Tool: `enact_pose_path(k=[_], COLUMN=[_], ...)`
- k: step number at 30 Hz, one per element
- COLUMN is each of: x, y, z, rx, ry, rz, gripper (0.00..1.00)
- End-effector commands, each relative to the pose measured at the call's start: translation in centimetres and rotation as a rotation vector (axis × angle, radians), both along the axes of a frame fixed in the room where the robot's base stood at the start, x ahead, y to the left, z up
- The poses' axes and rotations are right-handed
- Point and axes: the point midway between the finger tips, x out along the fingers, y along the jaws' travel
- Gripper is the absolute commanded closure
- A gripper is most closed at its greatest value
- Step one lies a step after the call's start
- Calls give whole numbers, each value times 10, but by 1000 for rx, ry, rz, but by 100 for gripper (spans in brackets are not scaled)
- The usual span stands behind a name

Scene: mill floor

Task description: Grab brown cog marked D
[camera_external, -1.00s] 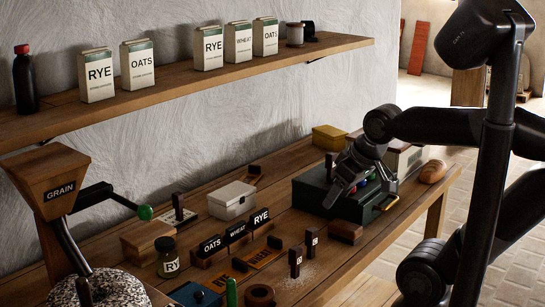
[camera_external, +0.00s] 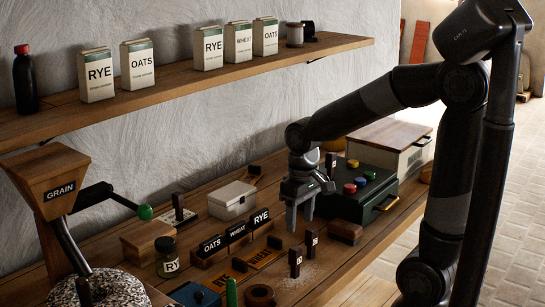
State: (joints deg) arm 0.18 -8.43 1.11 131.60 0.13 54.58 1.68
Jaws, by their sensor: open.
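I cannot make out any cog marked D. A round brown ring-like piece (camera_external: 260,296) lies at the bench's front edge, and its marking is too small to read. Two dark upright pegs with small white labels, a nearer one (camera_external: 295,264) and a farther one (camera_external: 311,246), stand on the bench; I cannot read their labels clearly. My gripper (camera_external: 299,226) is open and empty, pointing down above the bench behind these pegs and left of the dark green box.
The dark green box (camera_external: 345,207) carries several coloured knobs. A dark reddish-brown block (camera_external: 345,231) sits by the bench edge. A white box (camera_external: 231,201), a lettered RYE block (camera_external: 261,220) and a jar (camera_external: 167,258) stand left. The shelf (camera_external: 190,93) overhangs behind.

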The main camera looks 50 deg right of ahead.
Motion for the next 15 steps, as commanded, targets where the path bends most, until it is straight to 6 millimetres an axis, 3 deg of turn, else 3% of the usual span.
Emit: enact_pose_path(k=[7, 15], x=[8, 7], y=[1, 1], z=[-21, -61], rx=[1, 1], ry=[43, 44], rz=[-2, -1], gripper=[47, 47])
